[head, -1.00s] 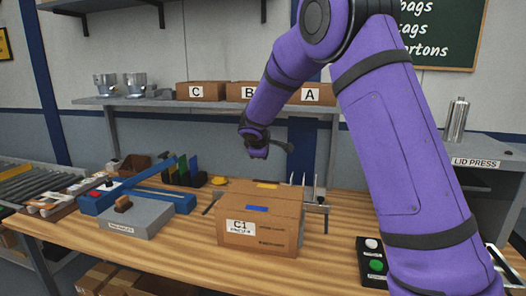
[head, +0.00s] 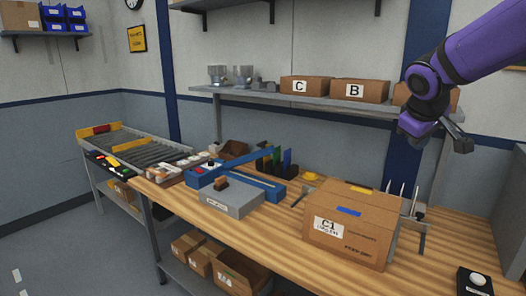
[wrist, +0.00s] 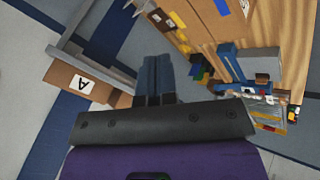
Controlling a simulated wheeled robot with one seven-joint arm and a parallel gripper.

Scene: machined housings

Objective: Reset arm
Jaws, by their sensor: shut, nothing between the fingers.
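My purple arm enters the head view from the upper right. My gripper (head: 416,128) is up in the air in front of the shelf, above and behind the C1 carton, touching nothing that I can see. In the wrist view the two dark fingers of my gripper (wrist: 158,72) are together with nothing between them. The closed carton marked C1 (head: 350,228) stands on the wooden bench (head: 300,246), with blue and yellow tape on top; part of it also shows in the wrist view (wrist: 222,18).
Boxes C (head: 307,90) and B (head: 359,91) stand on the shelf (head: 262,101); a third box is partly behind my arm. A grey-blue press (head: 230,198) sits left of the carton. A roller conveyor (head: 150,150) is at far left. A button box (head: 474,283) is at lower right.

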